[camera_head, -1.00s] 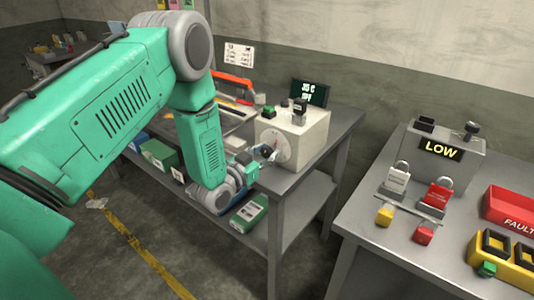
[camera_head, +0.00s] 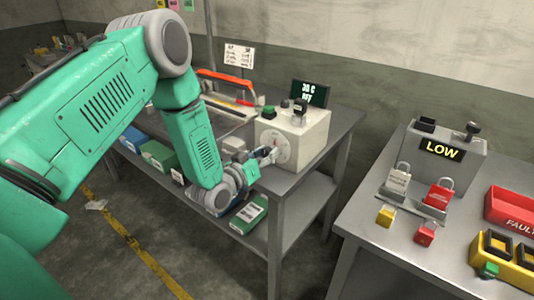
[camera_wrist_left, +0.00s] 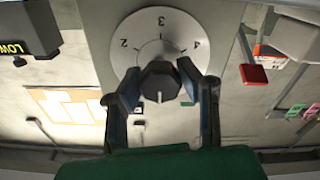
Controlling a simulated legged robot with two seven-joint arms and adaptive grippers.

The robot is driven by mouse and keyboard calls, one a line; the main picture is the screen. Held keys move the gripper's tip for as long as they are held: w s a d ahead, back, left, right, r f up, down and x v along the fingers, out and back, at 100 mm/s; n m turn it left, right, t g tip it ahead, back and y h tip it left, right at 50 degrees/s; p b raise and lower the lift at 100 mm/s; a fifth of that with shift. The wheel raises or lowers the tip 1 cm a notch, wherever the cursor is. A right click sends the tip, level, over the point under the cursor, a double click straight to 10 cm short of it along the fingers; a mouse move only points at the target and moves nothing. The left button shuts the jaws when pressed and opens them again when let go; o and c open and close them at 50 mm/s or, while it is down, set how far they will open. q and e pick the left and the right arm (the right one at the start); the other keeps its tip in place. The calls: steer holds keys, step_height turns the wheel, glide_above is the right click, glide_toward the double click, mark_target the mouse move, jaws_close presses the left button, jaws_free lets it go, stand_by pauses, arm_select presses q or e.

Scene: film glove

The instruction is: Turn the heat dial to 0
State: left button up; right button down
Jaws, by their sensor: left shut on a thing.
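The heat dial shows in the left wrist view as a dark knob (camera_wrist_left: 159,82) on a round white scale (camera_wrist_left: 160,35) numbered 2, 3, 4. In the head view the scale (camera_head: 276,150) is on the front of a cream control box (camera_head: 308,138), partly hidden by my gripper. A dark display (camera_head: 309,93) behind the box reads about "30 C". My left gripper (camera_head: 268,155) is at the dial; in the left wrist view its two fingers (camera_wrist_left: 165,85) lie on either side of the knob, shut on it. My right gripper is not in view.
The box stands on a grey metal table (camera_head: 325,162) with a red-handled tool (camera_head: 226,77) behind my arm. A green button (camera_head: 268,112) is on the box top. Another table at right holds a "LOW" unit (camera_head: 443,150), padlocks (camera_head: 437,195) and red and yellow boxes.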

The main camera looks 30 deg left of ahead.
arm_select(q)
steer(key=shift+s+f, duration=0.2)
steer(key=shift+f, duration=0.2)
steer(key=o, duration=0.9)
steer(key=shift+o, duration=1.4)
steer(key=shift+w, duration=0.1)
steer(key=shift+w+r, duration=0.1)
steer(key=shift+s+a, duration=0.1)
steer(key=shift+s, duration=0.15)
steer(key=s+a, duration=0.1)
steer(key=s, duration=1)
steer(key=shift+s, duration=0.2)
steer(key=shift+d, duration=0.1)
